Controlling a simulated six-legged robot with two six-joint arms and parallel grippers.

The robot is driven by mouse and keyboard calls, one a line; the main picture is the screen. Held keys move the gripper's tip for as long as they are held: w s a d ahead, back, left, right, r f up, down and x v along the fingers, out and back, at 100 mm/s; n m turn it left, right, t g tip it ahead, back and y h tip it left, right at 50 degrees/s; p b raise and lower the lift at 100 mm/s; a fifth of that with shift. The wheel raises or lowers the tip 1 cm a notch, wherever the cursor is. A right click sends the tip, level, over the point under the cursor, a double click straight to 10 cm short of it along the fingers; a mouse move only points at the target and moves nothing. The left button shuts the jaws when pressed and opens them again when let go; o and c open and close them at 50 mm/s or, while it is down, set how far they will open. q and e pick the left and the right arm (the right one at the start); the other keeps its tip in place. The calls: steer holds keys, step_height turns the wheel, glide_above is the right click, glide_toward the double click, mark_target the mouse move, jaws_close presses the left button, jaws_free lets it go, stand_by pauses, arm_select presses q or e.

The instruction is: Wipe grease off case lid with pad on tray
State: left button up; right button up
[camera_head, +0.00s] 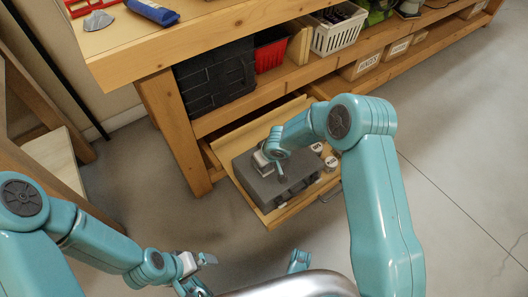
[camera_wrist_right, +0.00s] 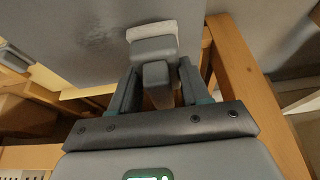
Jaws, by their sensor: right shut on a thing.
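A grey case (camera_head: 262,187) lies in the pulled-out wooden drawer (camera_head: 272,219) under the bench. Its flat grey lid fills the upper left of the right wrist view (camera_wrist_right: 75,50), with a darker smudge (camera_wrist_right: 98,38) to the left of the pad. My right gripper (camera_head: 266,158) is over the lid, at its left part in the head view. It is shut on a pad with a grey grip block and a pale edge (camera_wrist_right: 152,30). The pad is at the lid surface; exact contact is hard to tell. My left gripper (camera_head: 207,259) is low at the front, away from the case; its jaw opening is unclear.
Small white-topped jars (camera_head: 331,163) stand in the drawer right of the case. The wooden bench (camera_head: 195,50) overhangs behind, with a dark crate (camera_head: 215,78), a red bin (camera_head: 271,52) and a white basket (camera_head: 338,35) on its shelf. Open floor lies right and in front.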

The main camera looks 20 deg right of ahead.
steer(key=shift+r+p, duration=1.15)
steer(key=shift+r, duration=0.95)
arm_select(q)
steer(key=shift+s+d+r, duration=0.2)
steer(key=shift+d+r, duration=0.1)
steer(key=shift+r, duration=0.35)
steer(key=shift+s+d+r, duration=0.15)
steer(key=shift+d+r, duration=0.15)
steer(key=shift+r, duration=0.3)
